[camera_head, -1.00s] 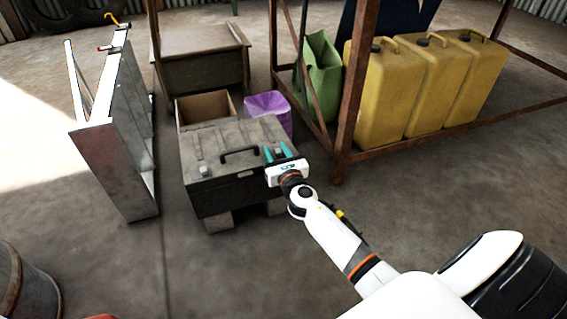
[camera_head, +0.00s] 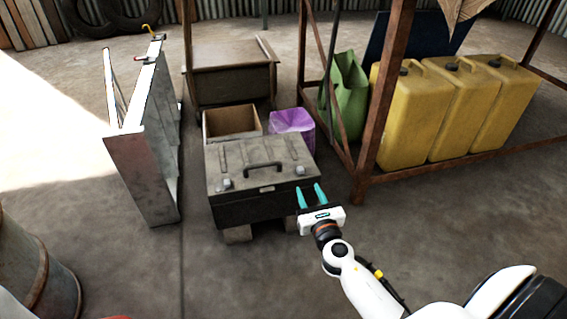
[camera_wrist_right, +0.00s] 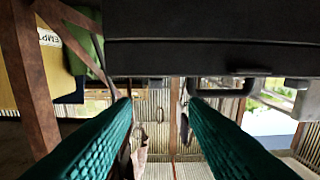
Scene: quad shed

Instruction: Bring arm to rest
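My right gripper (camera_head: 313,196) is in the head view, in front of the right front corner of a dark grey toolbox (camera_head: 235,205). Its two teal fingers are apart with nothing between them. In the right wrist view the teal fingers (camera_wrist_right: 160,125) are also wide apart and empty, with the dark toolbox (camera_wrist_right: 210,45) above them in the picture. The toolbox lid is down, with a handle and latches showing. Whether a finger touches the box is hard to tell. My left gripper is not in view.
The toolbox stands on blocks. Behind it are an open cardboard box (camera_head: 232,122) and a purple bin (camera_head: 292,127). A metal frame (camera_head: 150,175) stands left. A rusty rack with yellow jerrycans (camera_head: 412,115) is at right. A barrel (camera_head: 40,270) is at lower left. Front floor is clear.

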